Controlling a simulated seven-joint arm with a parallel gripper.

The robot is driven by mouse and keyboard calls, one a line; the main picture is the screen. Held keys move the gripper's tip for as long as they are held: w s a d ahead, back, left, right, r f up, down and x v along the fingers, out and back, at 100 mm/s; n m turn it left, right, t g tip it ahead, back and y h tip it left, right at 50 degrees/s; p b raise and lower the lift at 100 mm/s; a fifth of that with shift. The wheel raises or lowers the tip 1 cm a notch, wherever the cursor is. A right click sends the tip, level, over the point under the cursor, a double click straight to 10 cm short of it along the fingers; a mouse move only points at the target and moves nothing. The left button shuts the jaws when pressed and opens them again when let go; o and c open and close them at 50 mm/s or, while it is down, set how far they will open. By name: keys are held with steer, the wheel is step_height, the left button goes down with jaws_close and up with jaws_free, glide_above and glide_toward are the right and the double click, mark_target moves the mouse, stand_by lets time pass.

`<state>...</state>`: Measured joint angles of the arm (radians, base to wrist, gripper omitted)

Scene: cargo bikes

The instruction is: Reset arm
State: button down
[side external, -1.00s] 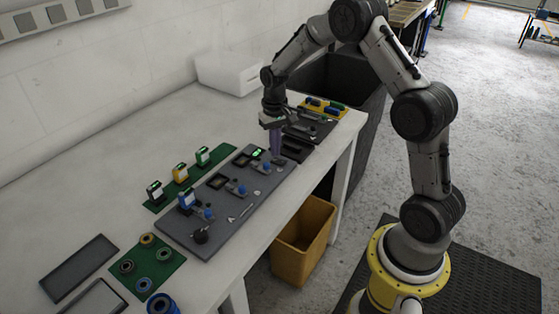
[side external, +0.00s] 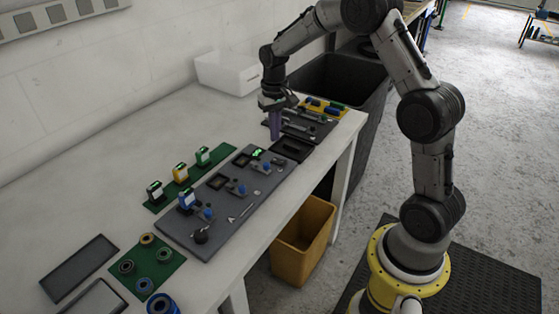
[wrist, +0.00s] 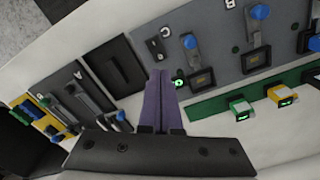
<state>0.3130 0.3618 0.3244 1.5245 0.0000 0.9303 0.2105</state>
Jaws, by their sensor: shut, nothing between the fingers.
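My gripper (side external: 275,126) is above the table, between the long grey board and the darker tool board at the far right end. It points down, its purple fingers together with nothing between them. In the wrist view the two purple fingers (wrist: 158,103) lie side by side, their tips near the edge of the grey board. The grey board (side external: 222,228) carries several blue-knobbed fixtures, dark square recesses and a block with a green light. The wrist view shows this board (wrist: 215,20) at the top right. What lies directly under the fingers is partly hidden.
A green strip (side external: 158,203) with several coloured blocks lies behind the grey board. A green mat (side external: 155,268) with rings lies at the near left. A white bin (side external: 226,74) stands at the back, a dark tray (side external: 291,150) near the gripper, a yellow bin (side external: 303,240) below the table.

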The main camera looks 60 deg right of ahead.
steer(key=shift+a, duration=0.1)
steer(key=s+a+r+n+t, duration=0.1)
steer(key=s+a+r+t, duration=0.1)
steer(key=s+a+r, duration=0.5)
steer(key=s+a+r+n+t, duration=0.2)
steer(key=a+r, duration=0.1)
steer(key=r, duration=0.9)
steer(key=s+a+f+n, duration=0.1)
steer(key=s+a+f, duration=0.1)
steer(key=s, duration=0.7)
steer(key=s+a+f+n+t, duration=0.1)
steer(key=s+f+n, duration=0.1)
steer(key=s, duration=0.7)
steer(key=shift+a+f+t, duration=0.25)
steer(key=shift+a+t, duration=0.05)
steer(key=shift+a, duration=0.1)
